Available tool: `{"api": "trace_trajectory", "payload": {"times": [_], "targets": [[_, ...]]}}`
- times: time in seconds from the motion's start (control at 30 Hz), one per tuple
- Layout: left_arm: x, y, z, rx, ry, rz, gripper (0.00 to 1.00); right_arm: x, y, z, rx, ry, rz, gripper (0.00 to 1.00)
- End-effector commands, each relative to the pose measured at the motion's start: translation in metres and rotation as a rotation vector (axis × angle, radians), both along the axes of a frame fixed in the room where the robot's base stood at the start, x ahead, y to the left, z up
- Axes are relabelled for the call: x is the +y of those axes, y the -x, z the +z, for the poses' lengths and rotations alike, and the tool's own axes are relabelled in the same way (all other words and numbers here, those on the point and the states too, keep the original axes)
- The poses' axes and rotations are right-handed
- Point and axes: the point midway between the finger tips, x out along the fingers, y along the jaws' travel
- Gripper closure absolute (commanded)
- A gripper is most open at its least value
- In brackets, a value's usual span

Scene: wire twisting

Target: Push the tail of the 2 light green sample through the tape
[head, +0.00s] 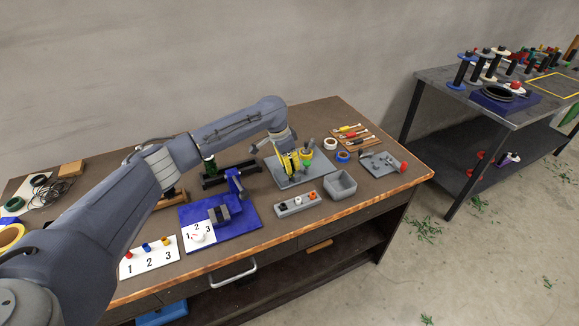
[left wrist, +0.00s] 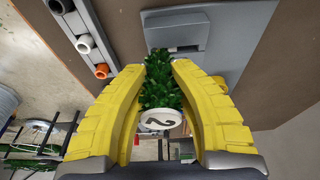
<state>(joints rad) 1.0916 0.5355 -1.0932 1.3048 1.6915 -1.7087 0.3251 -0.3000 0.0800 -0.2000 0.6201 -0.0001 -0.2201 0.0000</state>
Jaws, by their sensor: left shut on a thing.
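My left gripper (head: 291,163) is over the grey plate near the back middle of the bench. In the left wrist view its yellow fingers (left wrist: 160,95) are shut on the green sample (left wrist: 160,85), which looks bushy and has a white tag (left wrist: 160,119) marked 2. A grey block (left wrist: 177,36) on the plate lies just beyond the sample's far end. In the head view a small green and orange piece (head: 307,157) shows beside the gripper; I cannot tell its exact shape. I cannot make out whether any tape lies around the sample. My right gripper is not in view.
A white tape roll (head: 330,143) and a blue roll (head: 343,156) lie right of the plate (head: 298,181). A grey bin (head: 341,185), a grey holder (head: 296,204) with colored spools and a blue vise-like fixture (head: 222,210) stand nearer the front.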

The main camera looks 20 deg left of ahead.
Motion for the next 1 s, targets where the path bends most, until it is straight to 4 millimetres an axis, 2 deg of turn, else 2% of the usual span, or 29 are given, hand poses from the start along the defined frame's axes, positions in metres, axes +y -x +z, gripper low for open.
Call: {"api": "trace_trajectory", "payload": {"times": [0.7, 1.0], "targets": [[0.000, 0.000, 0.037, -0.002, 0.000, -0.002, 1.00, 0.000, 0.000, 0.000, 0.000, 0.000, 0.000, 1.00], [0.000, 0.000, 0.047, -0.001, -0.001, -0.001, 1.00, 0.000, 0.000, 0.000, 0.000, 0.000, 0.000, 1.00]]}}
